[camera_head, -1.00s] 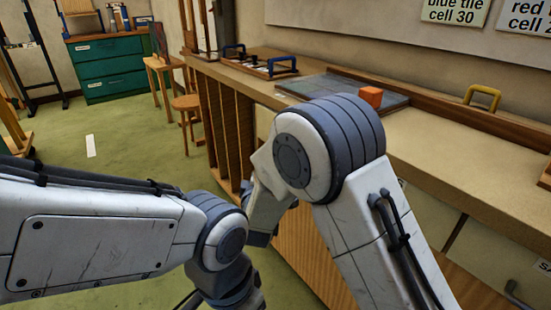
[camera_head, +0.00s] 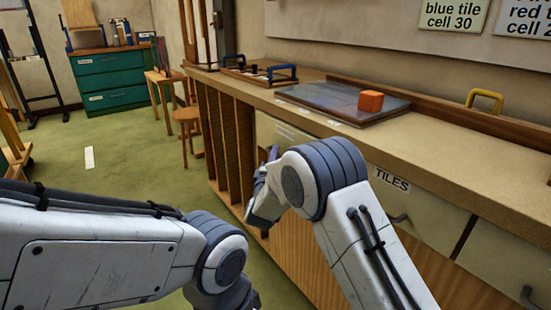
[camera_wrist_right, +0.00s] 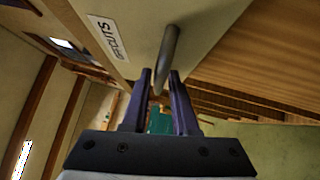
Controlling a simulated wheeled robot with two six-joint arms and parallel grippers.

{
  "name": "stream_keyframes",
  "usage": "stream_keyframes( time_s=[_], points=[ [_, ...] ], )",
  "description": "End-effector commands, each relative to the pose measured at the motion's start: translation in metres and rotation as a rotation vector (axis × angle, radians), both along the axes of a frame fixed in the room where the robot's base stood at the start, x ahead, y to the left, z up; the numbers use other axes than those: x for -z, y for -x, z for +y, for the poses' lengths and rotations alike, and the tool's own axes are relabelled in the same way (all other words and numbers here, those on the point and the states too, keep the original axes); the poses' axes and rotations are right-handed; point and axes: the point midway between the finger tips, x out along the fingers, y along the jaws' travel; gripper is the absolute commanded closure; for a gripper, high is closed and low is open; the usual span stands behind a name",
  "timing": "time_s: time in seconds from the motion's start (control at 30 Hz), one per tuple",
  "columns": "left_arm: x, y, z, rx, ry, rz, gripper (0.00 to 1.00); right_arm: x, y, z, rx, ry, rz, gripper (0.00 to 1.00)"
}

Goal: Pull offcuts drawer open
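The offcuts drawer (camera_head: 285,131) is a cream front under the counter's far end, looking flush in the head view. In the right wrist view its front (camera_wrist_right: 140,25) fills the top, with a partly readable label (camera_wrist_right: 108,37) ending in "CUTS". Its grey bar handle (camera_wrist_right: 170,48) runs down toward my right gripper (camera_wrist_right: 161,74). The two purple fingers are apart, and the handle's lower part shows between their tips; I see no clear grip on it. In the head view my right gripper (camera_head: 271,155) is mostly hidden behind my wrist. My left gripper is out of view.
A TILES drawer (camera_head: 420,213) with a handle is nearer along the counter (camera_head: 440,150). An orange block (camera_head: 370,101) rests on a dark board (camera_head: 335,100). Open slots (camera_head: 222,140) lie beyond the offcuts drawer. A stool (camera_head: 187,116) stands on the green floor.

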Motion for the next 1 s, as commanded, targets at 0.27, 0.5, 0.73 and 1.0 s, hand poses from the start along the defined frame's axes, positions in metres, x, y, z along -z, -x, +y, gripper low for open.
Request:
stream_keyframes(
  time_s=[0.27, 0.5, 0.73, 1.0],
  points=[
    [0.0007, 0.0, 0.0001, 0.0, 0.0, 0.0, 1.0, -0.0011, -0.0041, -0.0007, -0.001, 0.0, 0.0, 0.73],
    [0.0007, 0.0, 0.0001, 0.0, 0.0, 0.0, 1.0, -0.001, -0.0039, -0.0005, -0.001, 0.0, 0.0, 1.0],
    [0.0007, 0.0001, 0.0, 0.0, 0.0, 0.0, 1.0, -0.0009, -0.0038, -0.0005, -0.001, 0.0, 0.0, 1.0],
    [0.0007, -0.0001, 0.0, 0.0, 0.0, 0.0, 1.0, -0.0007, -0.0037, -0.0005, -0.001, 0.0, 0.0, 1.0]
  ],
)
